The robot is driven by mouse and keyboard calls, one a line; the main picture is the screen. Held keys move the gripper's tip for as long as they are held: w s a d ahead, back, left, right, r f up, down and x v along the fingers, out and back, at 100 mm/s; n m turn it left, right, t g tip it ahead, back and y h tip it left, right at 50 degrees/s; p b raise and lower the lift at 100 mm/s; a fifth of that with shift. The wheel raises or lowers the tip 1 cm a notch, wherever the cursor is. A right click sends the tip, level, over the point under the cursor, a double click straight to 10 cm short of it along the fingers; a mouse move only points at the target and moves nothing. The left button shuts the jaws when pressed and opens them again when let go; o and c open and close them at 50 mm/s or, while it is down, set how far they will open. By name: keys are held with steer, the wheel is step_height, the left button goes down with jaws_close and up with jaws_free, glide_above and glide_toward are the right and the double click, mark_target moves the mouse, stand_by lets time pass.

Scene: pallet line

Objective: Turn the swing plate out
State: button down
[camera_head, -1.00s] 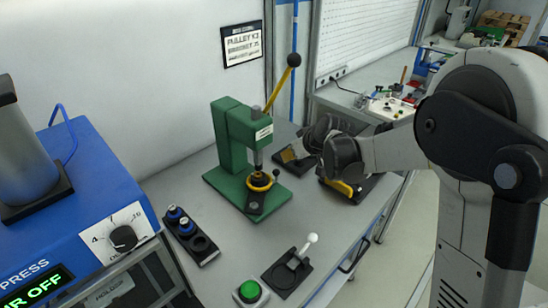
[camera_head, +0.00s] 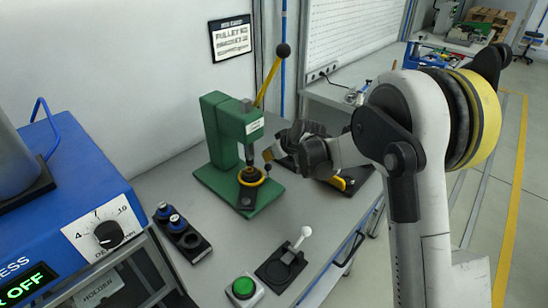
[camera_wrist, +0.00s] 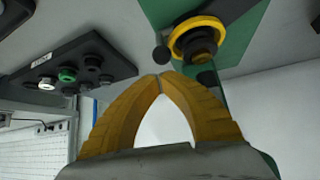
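The green press (camera_head: 222,140) stands on the bench against the wall. Its dark swing plate (camera_head: 247,197) lies on the green base under the ram and carries a yellow ring (camera_head: 251,177). A small black ball knob (camera_head: 267,168) stands at the ring's side. In the wrist view the ring (camera_wrist: 198,38) and knob (camera_wrist: 161,53) show at the top. My gripper (camera_head: 268,154) is just right of the ram, close to the knob. In the wrist view its yellow fingertips (camera_wrist: 160,78) meet with nothing seen between them, just below the knob in the picture. Contact cannot be told.
A black holder (camera_wrist: 105,52) with several small parts lies right of the press. A yellow lever with a black ball (camera_head: 283,50) rises behind. At the front are a two-blue-part holder (camera_head: 190,243), green button (camera_head: 243,287) and white-handled lever (camera_head: 304,233). A blue machine (camera_head: 75,205) stands left.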

steer(key=shift+b+x, duration=0.4)
steer(key=shift+x, duration=1.35)
steer(key=shift+s+d, duration=0.1)
steer(key=shift+d, duration=0.05)
